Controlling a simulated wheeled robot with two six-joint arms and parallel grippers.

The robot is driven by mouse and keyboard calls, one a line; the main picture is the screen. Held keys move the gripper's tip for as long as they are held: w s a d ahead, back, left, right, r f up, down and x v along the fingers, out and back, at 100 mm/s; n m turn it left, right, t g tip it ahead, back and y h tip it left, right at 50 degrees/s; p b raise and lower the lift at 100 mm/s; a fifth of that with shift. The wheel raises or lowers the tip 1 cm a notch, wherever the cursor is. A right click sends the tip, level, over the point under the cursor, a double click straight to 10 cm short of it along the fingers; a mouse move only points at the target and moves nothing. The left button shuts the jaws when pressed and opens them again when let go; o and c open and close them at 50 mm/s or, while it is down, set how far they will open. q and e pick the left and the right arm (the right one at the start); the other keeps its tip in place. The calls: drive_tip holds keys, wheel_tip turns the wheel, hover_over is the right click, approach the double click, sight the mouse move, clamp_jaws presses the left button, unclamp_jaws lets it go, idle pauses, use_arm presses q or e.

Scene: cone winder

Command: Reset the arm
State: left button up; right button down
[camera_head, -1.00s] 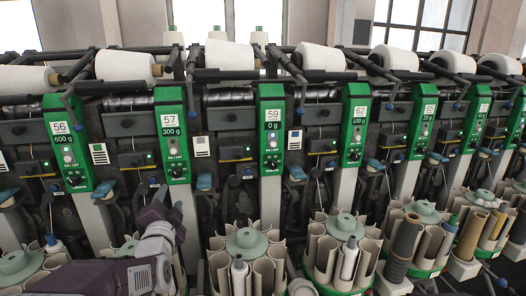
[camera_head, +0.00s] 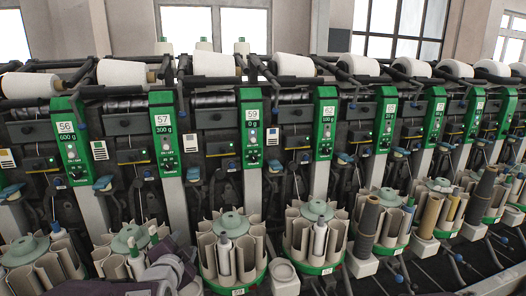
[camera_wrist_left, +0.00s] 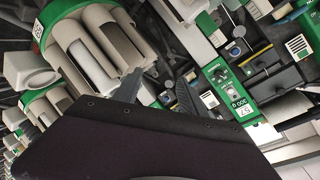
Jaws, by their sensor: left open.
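My left gripper (camera_wrist_left: 158,88) is open, with its two dark fingers apart and nothing seen between them in the wrist view. In the head view, my left arm (camera_head: 168,274) comes in low at the bottom left, in front of the machine near unit 57. The gripper's fingertips are hard to make out there. The left wrist view is tilted and shows unit 57's green panel (camera_wrist_left: 228,92) at the right and a round bobbin holder (camera_wrist_left: 72,35) at the upper left. My right gripper is not in view.
A row of winding units with green panels, such as unit 59 (camera_head: 251,130), spans the view. White yarn cones (camera_head: 214,64) lie along the top. Round bobbin magazines (camera_head: 231,226) stand out in front, close to my left arm. A dark tube (camera_head: 369,216) stands at the right.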

use_arm(q)
drive_tip(key=s+d+f+n+g+h, duration=0.1)
drive_tip(key=s+d+f+n+g, duration=0.1)
drive_tip(key=s+f+n+g, duration=0.6)
drive_tip(key=s+d+f+n+g, duration=0.15)
drive_tip(key=s+f+g, duration=0.25)
drive_tip(key=s+f, duration=0.85)
wheel_tip(320, 180, up, 20)
drive_tip(key=s+p, duration=0.2)
drive_tip(key=p, duration=1.6)
drive_tip(key=shift+s+r+g, duration=0.2)
drive_tip(key=shift+s+g, duration=0.05)
drive_tip(key=shift+g, duration=0.15)
drive_tip(key=shift+n, duration=0.25)
